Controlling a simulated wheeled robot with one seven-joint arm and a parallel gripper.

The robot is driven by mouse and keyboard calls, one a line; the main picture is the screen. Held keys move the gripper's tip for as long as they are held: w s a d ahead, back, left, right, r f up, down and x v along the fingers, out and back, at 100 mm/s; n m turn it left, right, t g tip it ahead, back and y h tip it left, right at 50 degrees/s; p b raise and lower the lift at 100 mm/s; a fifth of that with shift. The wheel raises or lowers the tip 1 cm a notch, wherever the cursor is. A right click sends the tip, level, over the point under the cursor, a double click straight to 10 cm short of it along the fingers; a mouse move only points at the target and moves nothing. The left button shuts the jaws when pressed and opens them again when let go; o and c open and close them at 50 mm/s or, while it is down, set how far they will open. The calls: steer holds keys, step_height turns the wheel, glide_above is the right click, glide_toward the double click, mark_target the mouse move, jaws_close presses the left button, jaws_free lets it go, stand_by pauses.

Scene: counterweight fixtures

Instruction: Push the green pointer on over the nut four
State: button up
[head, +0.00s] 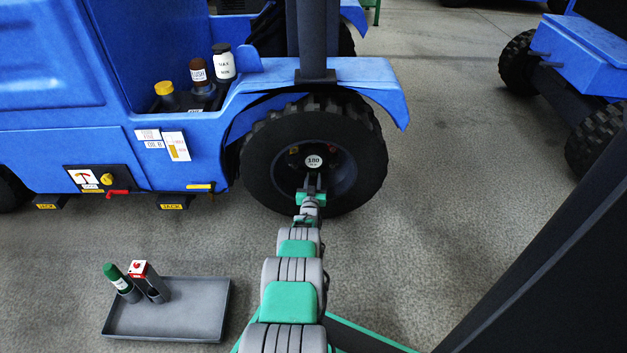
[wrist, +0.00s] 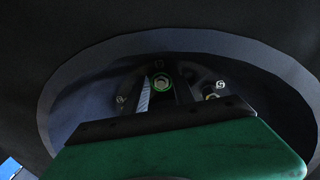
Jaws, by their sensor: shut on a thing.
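The number by this nut is too dark to read. Another nut (wrist: 211,97) with a yellow-green edge sits to the right. My gripper's green body hides the lower wheel.
Red and yellow pieces show on the upper hub. The tyre and deep rim surround my gripper closely. A grey tray (head: 190,330) with a green-capped bottle (head: 117,277) and a red-white box lies on the floor at left. Floor right of the wheel is clear.

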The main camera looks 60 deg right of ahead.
steer(key=o, duration=1.1)
steer(key=shift+c, duration=0.2)
steer(key=shift+s+a+r+p, duration=0.25)
steer(key=shift+a+p, duration=0.25)
steer(key=shift+p, duration=0.4)
steer(key=shift+s+a+p, duration=0.35)
steer(key=shift+a+p, duration=0.3)
steer(key=shift+p, duration=0.1)
steer(key=p+v, duration=0.4)
steer(key=v, duration=0.2)
steer(key=shift+s+f, duration=0.2)
steer(key=shift+s, duration=0.2)
